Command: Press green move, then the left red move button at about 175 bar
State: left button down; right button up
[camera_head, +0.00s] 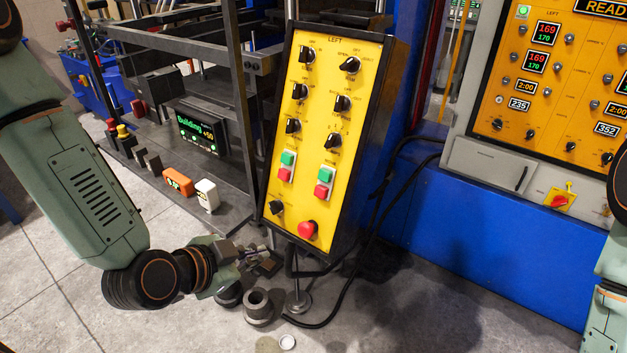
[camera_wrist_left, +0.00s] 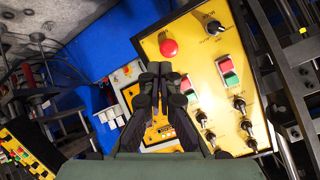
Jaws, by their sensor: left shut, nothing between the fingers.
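The yellow control panel (camera_head: 312,110) titled LEFT stands upright in the head view. It has two button pairs: green (camera_head: 288,157) over red (camera_head: 284,174) at left, and green (camera_head: 330,171) over red (camera_head: 322,190) at right. Their small labels are not legible. My left gripper (camera_head: 266,262) is shut and empty, low in front of the panel's lower left corner and below the buttons. My right gripper is out of view.
A red mushroom button (camera_head: 307,230) sits low on the panel. A small screen (camera_head: 200,131) reads "Building" and "+50" in green. The right cabinet (camera_head: 545,80) shows 169 over 170. Cables hang behind the panel, and a grey cylindrical part (camera_head: 258,306) stands on the floor below.

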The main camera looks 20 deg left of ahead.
pick_arm(q)
notch_tip(320, 180, up, 7)
jog(key=w+d+m+t+h, duration=0.1)
jog(key=w+m+t, duration=0.1)
jog(key=m, duration=1)
jog(key=shift+w+d+t, duration=0.2)
jog(key=shift+w+t, duration=0.2)
jog(key=shift+t, duration=0.2)
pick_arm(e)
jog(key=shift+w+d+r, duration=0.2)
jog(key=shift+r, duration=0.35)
pick_arm(q)
jog(key=b, duration=0.2)
send_near(320, 193)
jog(key=x, duration=0.6)
jog(key=shift+w, duration=0.2)
jog(key=shift+w+f+p, duration=0.2)
jog(key=shift+w+p, duration=0.1)
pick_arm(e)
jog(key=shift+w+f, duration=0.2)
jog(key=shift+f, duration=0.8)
pick_arm(q)
jog(key=shift+s+r, duration=0.1)
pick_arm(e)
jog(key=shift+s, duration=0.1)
